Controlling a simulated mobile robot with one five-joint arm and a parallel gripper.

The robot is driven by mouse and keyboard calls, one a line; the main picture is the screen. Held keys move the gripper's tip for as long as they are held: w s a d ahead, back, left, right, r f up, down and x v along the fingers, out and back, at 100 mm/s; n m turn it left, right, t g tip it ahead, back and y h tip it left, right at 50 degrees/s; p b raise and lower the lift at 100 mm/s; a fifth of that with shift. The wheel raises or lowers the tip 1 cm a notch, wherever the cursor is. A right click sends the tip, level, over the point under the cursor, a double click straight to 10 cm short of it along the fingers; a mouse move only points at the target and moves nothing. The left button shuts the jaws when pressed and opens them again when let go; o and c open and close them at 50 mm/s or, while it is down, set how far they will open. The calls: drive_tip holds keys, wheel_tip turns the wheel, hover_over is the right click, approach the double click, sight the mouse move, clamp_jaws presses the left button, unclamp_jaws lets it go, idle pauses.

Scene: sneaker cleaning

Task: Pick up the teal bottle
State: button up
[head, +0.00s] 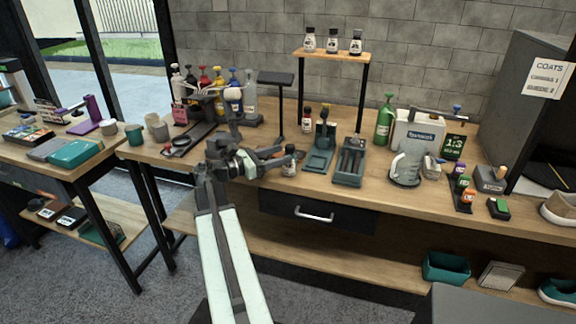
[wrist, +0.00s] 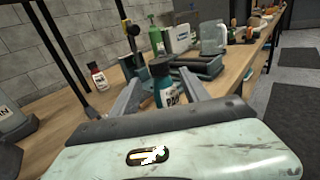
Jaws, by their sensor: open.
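The teal bottle (wrist: 165,88) has a dark cap and a white label with dark lettering. It stands upright on the wooden workbench (head: 235,168) and shows between the two fingers in the wrist view. In the head view the bottle (head: 290,168) is at the bench's front edge, just right of my gripper (head: 279,157), partly hidden by it. My gripper (wrist: 160,80) is open, with one finger on each side of the bottle. I cannot tell whether either finger touches it. The bottle's lower part is hidden behind the gripper body in the wrist view.
A dark teal tray (head: 349,178) and brush holder (head: 318,160) are right of the bottle. A green bottle (head: 385,120) stands farther back. A drawer (head: 315,213) lies below.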

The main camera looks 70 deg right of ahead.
drive_tip(key=x, duration=0.7)
drive_tip(key=shift+s+f, duration=0.1)
drive_tip(key=shift+s, duration=0.05)
clamp_jaws()
